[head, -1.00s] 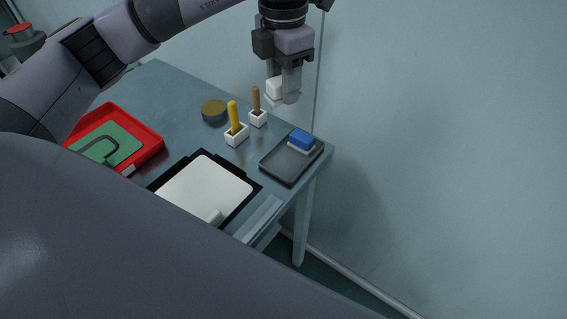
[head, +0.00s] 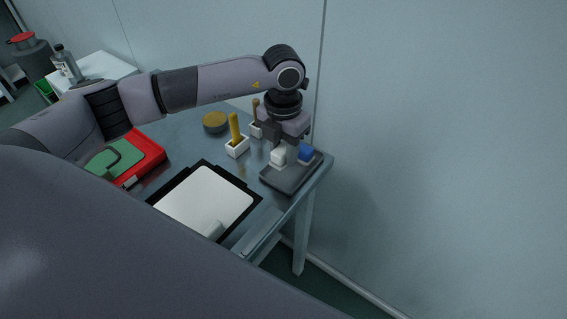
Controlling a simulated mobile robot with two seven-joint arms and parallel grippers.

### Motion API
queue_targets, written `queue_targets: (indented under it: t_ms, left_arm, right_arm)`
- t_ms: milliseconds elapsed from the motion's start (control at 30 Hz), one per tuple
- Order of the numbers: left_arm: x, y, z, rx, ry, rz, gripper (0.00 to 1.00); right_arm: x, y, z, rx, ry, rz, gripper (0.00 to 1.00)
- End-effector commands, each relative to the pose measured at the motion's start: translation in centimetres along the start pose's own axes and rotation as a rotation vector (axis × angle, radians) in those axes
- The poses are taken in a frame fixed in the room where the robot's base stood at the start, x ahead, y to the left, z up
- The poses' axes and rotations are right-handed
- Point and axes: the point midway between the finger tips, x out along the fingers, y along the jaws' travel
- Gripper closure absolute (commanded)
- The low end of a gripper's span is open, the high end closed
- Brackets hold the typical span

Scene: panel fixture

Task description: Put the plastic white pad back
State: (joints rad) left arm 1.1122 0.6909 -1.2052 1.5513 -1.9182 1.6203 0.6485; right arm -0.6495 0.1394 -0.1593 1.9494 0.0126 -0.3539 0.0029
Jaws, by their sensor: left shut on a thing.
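The white pad (head: 278,157) is a small white block at the left part of the dark grey tray (head: 287,183), near the table's right end. My left gripper (head: 281,149) is above the tray, pointing down and shut on the pad. I cannot tell whether the pad touches the tray floor. A blue pad (head: 306,153) with a pale base sits in the tray just right of the white one. My right gripper does not show.
A yellow-handled tool (head: 234,128) stands in a white holder left of the gripper, with a brown-handled one (head: 255,107) behind. A white board (head: 205,197) in a black frame lies in front. A red tray (head: 148,151) and a round brown-topped tin (head: 215,121) are further left.

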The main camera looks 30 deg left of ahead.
Motion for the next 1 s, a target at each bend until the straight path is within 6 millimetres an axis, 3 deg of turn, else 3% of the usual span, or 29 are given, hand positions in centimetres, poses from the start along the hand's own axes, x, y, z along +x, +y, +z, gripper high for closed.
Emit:
queue_targets:
  t_ms: [267,467,867,900,933,1000]
  left_arm:
    - [2.3,0.0,0.0,0.0,0.001,0.0,0.91]
    - [5.2,0.0,0.0,0.0,0.001,0.0,0.91]
    - [5.9,0.0,0.0,0.001,0.0,-0.001,0.91]
    - [5.7,0.0,0.0,0.001,-0.001,0.0,0.5]
    - [5.7,0.0,0.0,0.001,0.0,0.0,0.4]
    - [5.7,0.0,0.0,0.001,0.0,0.0,0.37]
  right_arm:
    - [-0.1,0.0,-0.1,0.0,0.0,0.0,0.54]
    - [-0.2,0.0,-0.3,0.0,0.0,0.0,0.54]
    - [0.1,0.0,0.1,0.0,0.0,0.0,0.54]
    - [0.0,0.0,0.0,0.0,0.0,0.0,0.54]
    - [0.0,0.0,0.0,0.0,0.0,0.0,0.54]
    - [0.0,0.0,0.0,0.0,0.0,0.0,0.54]
